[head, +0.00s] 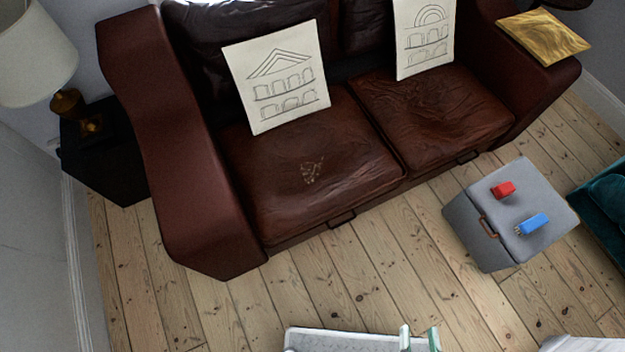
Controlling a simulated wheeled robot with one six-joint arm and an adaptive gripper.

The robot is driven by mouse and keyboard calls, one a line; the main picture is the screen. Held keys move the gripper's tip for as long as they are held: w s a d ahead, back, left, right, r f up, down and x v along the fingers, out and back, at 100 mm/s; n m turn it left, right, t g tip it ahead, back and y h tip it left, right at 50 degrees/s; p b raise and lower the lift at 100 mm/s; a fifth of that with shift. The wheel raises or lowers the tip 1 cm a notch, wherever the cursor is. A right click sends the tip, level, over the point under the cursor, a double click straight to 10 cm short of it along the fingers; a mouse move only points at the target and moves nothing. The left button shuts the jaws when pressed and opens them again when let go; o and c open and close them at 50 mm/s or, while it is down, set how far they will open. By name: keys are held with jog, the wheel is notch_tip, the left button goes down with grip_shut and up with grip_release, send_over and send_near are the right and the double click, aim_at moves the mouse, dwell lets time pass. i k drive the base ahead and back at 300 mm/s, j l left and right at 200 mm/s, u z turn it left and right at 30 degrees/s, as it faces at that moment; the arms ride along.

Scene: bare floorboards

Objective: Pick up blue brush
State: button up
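The blue brush (534,223) lies on top of a grey box-shaped stool (550,190) at the right of the head view. It is a small blue block with what look like pale bristles at its left end. A small red block-like object (503,189) lies on the same top, behind the brush and to its left, apart from it. My gripper does not show in this view.
A brown leather sofa (310,180) with two drawing-print cushions stands behind the stool. A teal seat (605,200) is at the right edge. A pale tray-like surface (345,341) is at the bottom. Bare floorboards (400,260) lie between. A lamp (67,103) stands at left.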

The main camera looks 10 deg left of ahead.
aim_at(529, 225)
jog(key=i+l+z, duration=0.2)
jog(key=i+z, duration=0.6)
jog(key=i, duration=0.15)
jog(key=i+z, duration=0.4)
jog(key=i+j, duration=0.05)
jog(key=i, duration=0.05)
